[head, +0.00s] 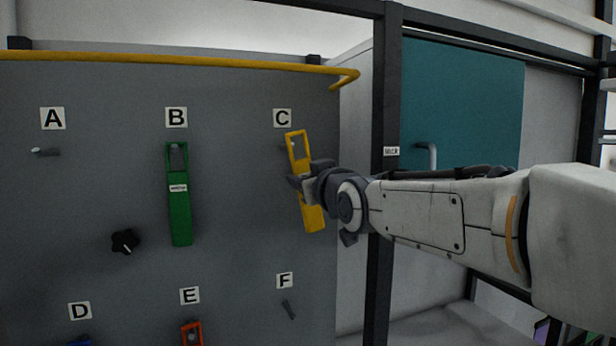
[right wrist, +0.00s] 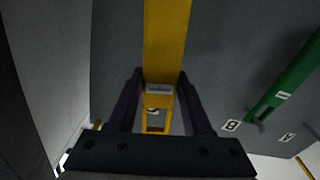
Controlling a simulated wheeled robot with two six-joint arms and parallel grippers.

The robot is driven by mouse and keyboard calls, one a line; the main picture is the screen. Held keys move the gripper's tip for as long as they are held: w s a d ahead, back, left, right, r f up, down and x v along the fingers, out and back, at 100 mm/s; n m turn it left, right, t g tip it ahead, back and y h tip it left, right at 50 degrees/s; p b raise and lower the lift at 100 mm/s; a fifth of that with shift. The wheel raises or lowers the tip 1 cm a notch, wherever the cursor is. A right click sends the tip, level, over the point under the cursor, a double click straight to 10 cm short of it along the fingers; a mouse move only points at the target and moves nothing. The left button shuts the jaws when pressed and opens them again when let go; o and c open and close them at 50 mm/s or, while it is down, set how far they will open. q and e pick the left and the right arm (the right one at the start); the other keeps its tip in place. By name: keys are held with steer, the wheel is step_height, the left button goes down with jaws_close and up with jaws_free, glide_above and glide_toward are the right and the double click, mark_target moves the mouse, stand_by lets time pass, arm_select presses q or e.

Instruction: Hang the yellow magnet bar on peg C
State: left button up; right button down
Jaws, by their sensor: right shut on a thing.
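The yellow magnet bar (head: 312,217) is in front of the grey board just below label C, slightly tilted, its looped end up. My right gripper (head: 312,180) comes in from the right and is shut on the bar below the loop. In the right wrist view, the bar (right wrist: 166,40) runs between the two fingers of the gripper (right wrist: 160,85). Peg C lies beneath label C (head: 282,118) and is mostly hidden by the bar. I cannot tell whether the peg is through the loop. My left gripper is not in view.
A green bar (head: 180,210) hangs under label B. Peg A (head: 46,152) and peg F (head: 288,309) are bare. An orange bar (head: 192,334) is under label E. A black knob (head: 124,241) is on the board. A yellow rail (head: 200,62) runs above, and a dark post (head: 381,120) stands right.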

steer(key=shift+p+x, duration=1.2)
steer(key=shift+x, duration=1.4)
steer(key=shift+w+a+f+b, duration=0.2)
steer(key=shift+w+f+b, duration=0.4)
steer(key=shift+f+b, duration=0.2)
steer(key=shift+c, duration=1.2)
jaws_free()
